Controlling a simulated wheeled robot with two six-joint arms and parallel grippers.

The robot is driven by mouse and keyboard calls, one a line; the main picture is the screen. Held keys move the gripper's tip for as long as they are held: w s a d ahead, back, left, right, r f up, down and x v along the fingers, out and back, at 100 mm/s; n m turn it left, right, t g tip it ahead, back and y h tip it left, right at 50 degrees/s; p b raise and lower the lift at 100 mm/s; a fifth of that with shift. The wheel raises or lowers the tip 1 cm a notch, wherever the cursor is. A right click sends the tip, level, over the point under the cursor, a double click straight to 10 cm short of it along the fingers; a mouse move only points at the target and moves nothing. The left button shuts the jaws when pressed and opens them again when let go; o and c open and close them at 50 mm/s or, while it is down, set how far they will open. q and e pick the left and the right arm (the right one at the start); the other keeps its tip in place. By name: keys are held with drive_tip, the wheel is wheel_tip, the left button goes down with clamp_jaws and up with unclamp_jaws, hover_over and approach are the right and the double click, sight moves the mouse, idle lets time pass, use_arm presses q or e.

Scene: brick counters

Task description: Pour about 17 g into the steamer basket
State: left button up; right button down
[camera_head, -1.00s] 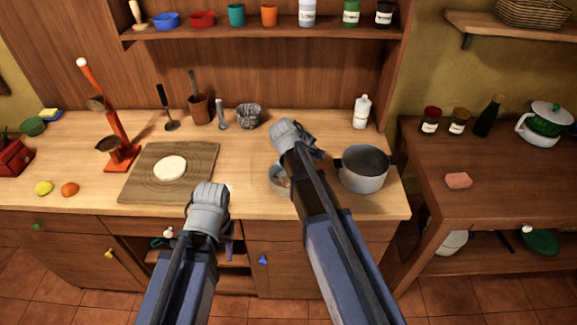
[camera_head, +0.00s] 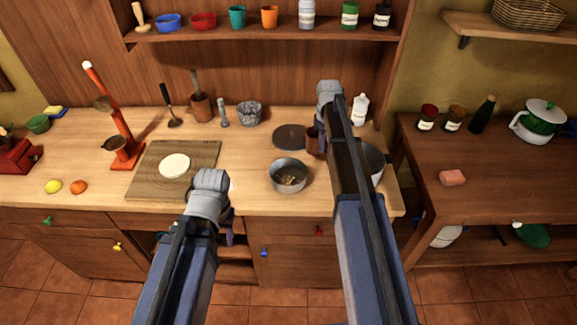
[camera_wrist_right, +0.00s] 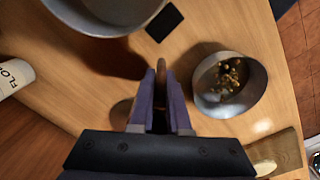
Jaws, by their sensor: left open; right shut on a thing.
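A grey metal bowl (camera_head: 275,180) with brown and yellow bits inside stands on the wooden counter; it also shows in the right wrist view (camera_wrist_right: 208,100). A larger grey pot (camera_head: 377,160) is mostly behind my right arm; I cannot tell which vessel is the steamer basket. My right gripper (camera_head: 328,92) is behind and right of the bowl, shut on a brown cup (camera_head: 313,141), mostly hidden. In the right wrist view its fingers (camera_wrist_right: 160,100) close on a thin brown edge. My left gripper (camera_head: 210,185) is open and empty at the counter's front edge.
A dark round disc (camera_head: 288,136) lies behind the bowl. A cutting board (camera_head: 150,185) with dough is at left, beside a red stand (camera_head: 122,145). A white bottle (camera_head: 360,108) stands at the back right. Counter between board and bowl is clear.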

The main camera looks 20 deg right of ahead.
use_arm(q)
drive_tip(key=shift+r, duration=0.5)
use_arm(e)
drive_tip(key=shift+r, duration=0.5)
use_arm(q)
drive_tip(key=shift+p, duration=0.3)
use_arm(e)
drive_tip(key=shift+d, duration=0.1)
wheel_tip(320, 180, up, 7)
drive_tip(key=p, duration=0.7)
drive_tip(key=shift+r, duration=0.1)
use_arm(q)
wheel_tip(320, 180, up, 7)
use_arm(e)
drive_tip(key=shift+f, duration=0.2)
